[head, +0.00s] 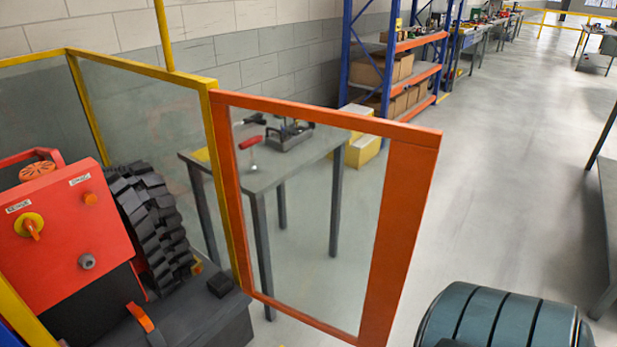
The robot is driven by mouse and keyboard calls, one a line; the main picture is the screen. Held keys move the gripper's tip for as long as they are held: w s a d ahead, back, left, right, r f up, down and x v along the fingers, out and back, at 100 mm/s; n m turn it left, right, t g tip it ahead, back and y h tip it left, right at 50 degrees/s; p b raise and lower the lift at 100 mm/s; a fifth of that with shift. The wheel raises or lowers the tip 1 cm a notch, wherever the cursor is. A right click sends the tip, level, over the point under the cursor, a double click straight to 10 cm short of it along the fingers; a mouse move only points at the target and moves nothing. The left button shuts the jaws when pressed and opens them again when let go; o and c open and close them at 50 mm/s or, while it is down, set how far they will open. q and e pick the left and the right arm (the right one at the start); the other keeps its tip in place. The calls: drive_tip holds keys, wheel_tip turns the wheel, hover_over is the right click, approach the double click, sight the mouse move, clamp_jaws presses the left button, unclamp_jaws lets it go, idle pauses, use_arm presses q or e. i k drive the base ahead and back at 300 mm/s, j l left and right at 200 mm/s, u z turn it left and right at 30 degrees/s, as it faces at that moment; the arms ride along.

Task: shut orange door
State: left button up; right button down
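The orange door (398,235) is a clear panel in an orange frame. Its left upright stands against a yellow post (226,180) of the fence. The door stands open, swung out to the right of the enclosure, with its wide free upright nearest the aisle. No handle can be made out on it. Neither of my grippers shows in the head view, and nothing is seen touching the door.
Inside the yellow-framed enclosure is a red machine (75,232) with a black tread wheel (150,225). A grey table (265,175) stands behind the door. A dark teal ribbed drum-like shape (505,322) is at lower right. The grey floor (500,170) right of the door is clear.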

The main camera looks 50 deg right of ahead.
sight(414, 150)
drive_tip(key=k+l+u, duration=0.1)
drive_tip(key=l, duration=0.3)
drive_tip(key=k+l+u, duration=0.15)
drive_tip(key=l, duration=0.3)
drive_tip(key=l+u, duration=0.1)
drive_tip(key=l, duration=0.3)
drive_tip(key=k+l+u, duration=0.15)
drive_tip(key=l, duration=0.25)
drive_tip(key=k+l+u, duration=0.1)
drive_tip(key=l, duration=0.25)
drive_tip(key=l+u, duration=0.15)
drive_tip(key=l, duration=0.4)
drive_tip(key=k+l+u, duration=0.15)
drive_tip(key=l, duration=0.35)
drive_tip(key=l+u, duration=0.15)
drive_tip(key=l, duration=0.4)
drive_tip(key=i+l, duration=0.1)
drive_tip(key=l, duration=0.55)
drive_tip(key=i+u, duration=0.05)
